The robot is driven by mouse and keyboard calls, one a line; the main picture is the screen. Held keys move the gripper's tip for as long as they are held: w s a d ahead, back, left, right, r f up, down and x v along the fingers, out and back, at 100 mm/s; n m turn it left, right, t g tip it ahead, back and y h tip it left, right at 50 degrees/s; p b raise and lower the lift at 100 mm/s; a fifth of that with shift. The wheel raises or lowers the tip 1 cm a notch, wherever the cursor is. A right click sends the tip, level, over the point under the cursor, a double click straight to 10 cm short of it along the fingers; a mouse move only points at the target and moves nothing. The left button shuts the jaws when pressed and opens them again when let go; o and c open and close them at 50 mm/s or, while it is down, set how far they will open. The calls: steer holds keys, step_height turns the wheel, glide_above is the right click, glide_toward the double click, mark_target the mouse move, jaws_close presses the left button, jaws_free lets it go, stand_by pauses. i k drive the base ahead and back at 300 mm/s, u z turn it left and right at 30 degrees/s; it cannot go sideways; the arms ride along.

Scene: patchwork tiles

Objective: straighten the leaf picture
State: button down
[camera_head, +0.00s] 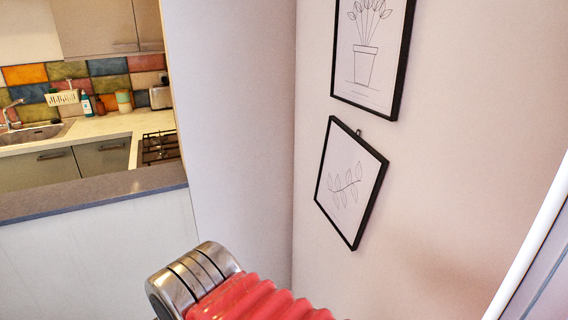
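The leaf picture (350,184) hangs on the pale wall right of centre, in a thin black frame with a leafy sprig drawn on white. It is tilted, with its top edge sloping down to the right. A small hook shows just above its top edge. Part of my arm, with a red ribbed sleeve and a metal joint, shows at the bottom, below and left of the picture and apart from it in the view. My gripper's fingers are not visible.
A potted-plant picture (372,52) hangs close above the leaf picture. A wall corner stands to its left. A grey ledge (95,194) fronts a kitchen with a sink (36,134) and hob (160,147). A white edge (528,245) runs along the lower right. Bare wall lies right of the picture.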

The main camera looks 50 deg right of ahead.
mark_target(351, 172)
steer(key=i, duration=1.1)
steer(key=z, duration=0.1)
